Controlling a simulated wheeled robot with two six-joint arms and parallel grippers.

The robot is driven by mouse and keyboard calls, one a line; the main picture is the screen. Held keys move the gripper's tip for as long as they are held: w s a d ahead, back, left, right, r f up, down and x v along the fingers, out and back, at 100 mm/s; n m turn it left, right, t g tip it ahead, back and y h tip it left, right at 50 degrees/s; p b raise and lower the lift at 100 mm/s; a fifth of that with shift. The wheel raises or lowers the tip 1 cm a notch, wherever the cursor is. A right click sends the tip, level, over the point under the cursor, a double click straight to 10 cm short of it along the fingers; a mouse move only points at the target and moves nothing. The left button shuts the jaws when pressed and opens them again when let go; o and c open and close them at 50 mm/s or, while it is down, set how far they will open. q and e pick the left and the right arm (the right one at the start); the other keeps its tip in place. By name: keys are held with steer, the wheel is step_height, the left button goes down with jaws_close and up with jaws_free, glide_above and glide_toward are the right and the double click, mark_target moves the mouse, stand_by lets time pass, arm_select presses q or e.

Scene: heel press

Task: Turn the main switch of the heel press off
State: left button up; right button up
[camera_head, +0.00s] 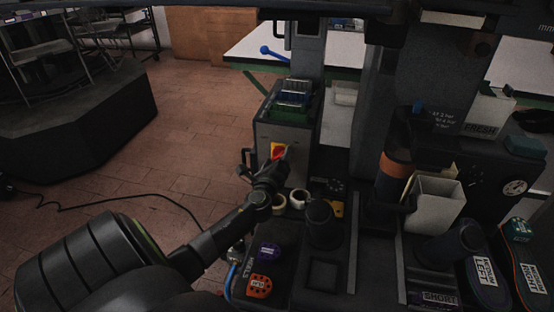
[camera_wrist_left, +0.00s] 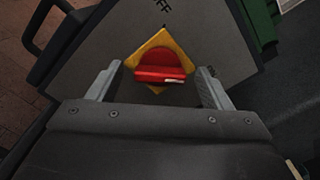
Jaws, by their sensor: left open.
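The main switch is a red rotary knob on a yellow diamond plate (camera_head: 279,151), on the front of a grey box (camera_head: 297,135) in the head view. In the left wrist view the red knob (camera_wrist_left: 160,72) lies between my fingers, its grip bar roughly crosswise, on the yellow plate (camera_wrist_left: 152,48). Lettering ending in "FF" shows above the plate. My left gripper (camera_head: 266,165) is at the switch; in the wrist view its two fingers (camera_wrist_left: 160,88) are spread, one on each side of the knob, with gaps to it. My right gripper is not seen.
The dark press bench carries a black cylinder (camera_head: 320,222), light rings (camera_head: 298,198) and a white "FRESH" container (camera_head: 488,116). A blue-knobbed lever (camera_head: 265,50) stands behind the box. Open brick floor (camera_head: 180,130) lies to the left.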

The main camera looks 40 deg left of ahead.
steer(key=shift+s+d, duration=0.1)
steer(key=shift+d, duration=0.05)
arm_select(q)
steer(key=shift+c, duration=0.3)
steer(key=c, duration=0.9)
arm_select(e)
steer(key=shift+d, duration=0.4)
